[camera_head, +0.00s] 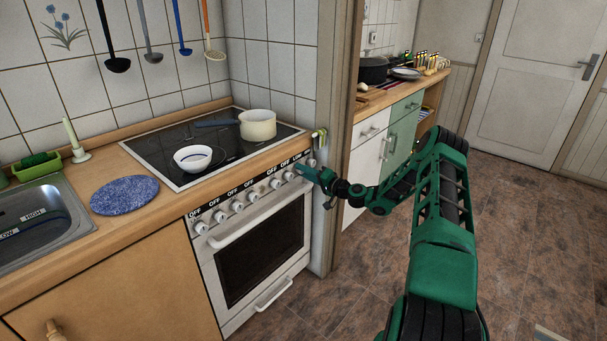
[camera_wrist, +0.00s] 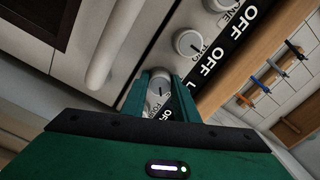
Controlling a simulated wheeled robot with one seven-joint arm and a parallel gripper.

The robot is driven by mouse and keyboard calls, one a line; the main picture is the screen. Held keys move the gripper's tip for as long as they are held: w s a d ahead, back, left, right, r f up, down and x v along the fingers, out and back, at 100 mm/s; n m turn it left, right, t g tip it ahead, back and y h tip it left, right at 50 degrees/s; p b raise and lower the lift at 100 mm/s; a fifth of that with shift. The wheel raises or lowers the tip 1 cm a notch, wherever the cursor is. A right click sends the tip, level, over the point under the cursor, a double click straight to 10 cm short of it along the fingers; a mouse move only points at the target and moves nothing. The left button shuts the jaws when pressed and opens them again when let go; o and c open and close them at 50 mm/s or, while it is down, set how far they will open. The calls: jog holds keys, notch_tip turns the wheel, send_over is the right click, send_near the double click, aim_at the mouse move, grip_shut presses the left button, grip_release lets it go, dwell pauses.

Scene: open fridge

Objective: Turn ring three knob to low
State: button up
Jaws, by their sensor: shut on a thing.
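The white oven has a row of round white control knobs (camera_head: 237,205) along its front, with "OFF" labels above them. My gripper (camera_head: 302,170) is at the right end of that row. In the wrist view, my gripper (camera_wrist: 160,86) has its two green fingers on either side of one white knob (camera_wrist: 158,90) and is shut on it. The knob's dark mark shows between the fingers. A neighbouring knob (camera_wrist: 188,42) is free.
The oven handle (camera_head: 250,216) runs just below the knobs. A bowl (camera_head: 193,158) and a cream pan (camera_head: 257,124) stand on the black hob. A wall edge (camera_head: 335,150) is close to the right of the oven.

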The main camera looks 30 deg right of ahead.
jog(key=o, duration=1.1)
jog(key=shift+d+f, duration=0.2)
jog(key=shift+d, duration=0.25)
jog(key=shift+c, duration=0.2)
jog(key=shift+a+r, duration=0.1)
jog(key=shift+a, duration=0.15)
jog(key=v, duration=1.1)
jog(key=shift+w, duration=0.1)
jog(key=s+a+r+n+g, duration=0.4)
jog(key=s+a+n+g, duration=0.3)
jog(key=s+a+g, duration=0.45)
jog(key=s+a+r+m+g+h, duration=0.1)
jog(key=s+r, duration=0.4)
jog(key=s, duration=0.7)
jog(key=s+a+r+m+g+h, duration=0.1)
jog(key=s+r, duration=0.4)
jog(key=s, duration=0.8)
jog(key=s+a+r+m+g+h, duration=0.1)
jog(key=s+r+m+g+h, duration=0.1)
jog(key=s, duration=1.1)
notch_tip(320, 180, up, 4)
jog(key=shift+s+a+f+g+h, duration=0.1)
jog(key=shift+s+a+g+h, duration=0.15)
jog(key=shift+g+h, duration=0.7)
